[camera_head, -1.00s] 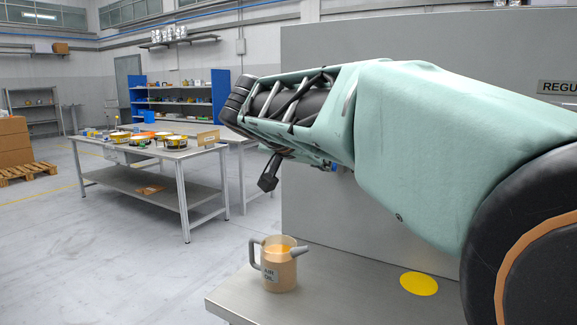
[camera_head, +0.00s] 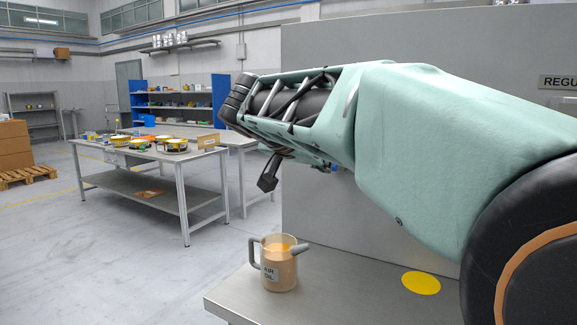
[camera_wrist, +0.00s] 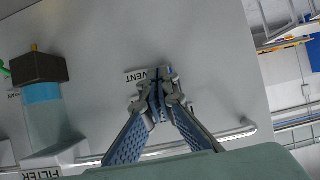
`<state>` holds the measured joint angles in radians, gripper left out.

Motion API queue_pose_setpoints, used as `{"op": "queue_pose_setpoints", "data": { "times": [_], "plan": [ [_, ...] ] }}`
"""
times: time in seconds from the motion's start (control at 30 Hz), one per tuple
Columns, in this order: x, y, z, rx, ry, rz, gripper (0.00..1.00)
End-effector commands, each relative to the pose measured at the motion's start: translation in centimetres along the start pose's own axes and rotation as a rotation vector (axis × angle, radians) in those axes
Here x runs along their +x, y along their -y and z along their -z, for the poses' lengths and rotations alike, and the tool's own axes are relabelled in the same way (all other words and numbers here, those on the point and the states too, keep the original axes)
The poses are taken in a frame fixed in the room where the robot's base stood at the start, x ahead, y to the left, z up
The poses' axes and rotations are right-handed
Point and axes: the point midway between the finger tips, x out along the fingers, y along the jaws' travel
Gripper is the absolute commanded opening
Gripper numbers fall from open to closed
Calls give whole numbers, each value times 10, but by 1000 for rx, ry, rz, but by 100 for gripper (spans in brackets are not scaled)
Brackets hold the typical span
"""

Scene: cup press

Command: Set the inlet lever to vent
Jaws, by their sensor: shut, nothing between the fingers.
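In the wrist view, my gripper (camera_wrist: 160,98) is shut, its blue fingers together in front of a grey panel (camera_wrist: 200,45). A white VENT label (camera_wrist: 136,76) sits on the panel just beyond the fingertips and is partly covered by them. I cannot make out the inlet lever; it may be hidden behind the fingers. A silver pipe (camera_wrist: 235,132) runs across the panel behind the fingers. In the head view my arm covers much of the panel (camera_head: 400,40), and the fingers cannot be made out there.
At the left of the wrist view is a filter with a blue bowl (camera_wrist: 43,105) and a FILTER label (camera_wrist: 45,173). In the head view, an air oil jug (camera_head: 279,270) and a yellow disc (camera_head: 421,283) are on the grey bench (camera_head: 335,290). A farther table (camera_head: 150,178) holds several parts.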

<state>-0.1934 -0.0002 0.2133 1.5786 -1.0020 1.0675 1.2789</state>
Motion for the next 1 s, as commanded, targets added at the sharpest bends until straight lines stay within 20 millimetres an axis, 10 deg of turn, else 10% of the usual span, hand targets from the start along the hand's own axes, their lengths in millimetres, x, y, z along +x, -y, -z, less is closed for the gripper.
{"op": "queue_pose_setpoints", "data": {
  "times": [1.0],
  "plan": [
    [8, 0, -14, 0, 0, 0, 0]
  ]
}}
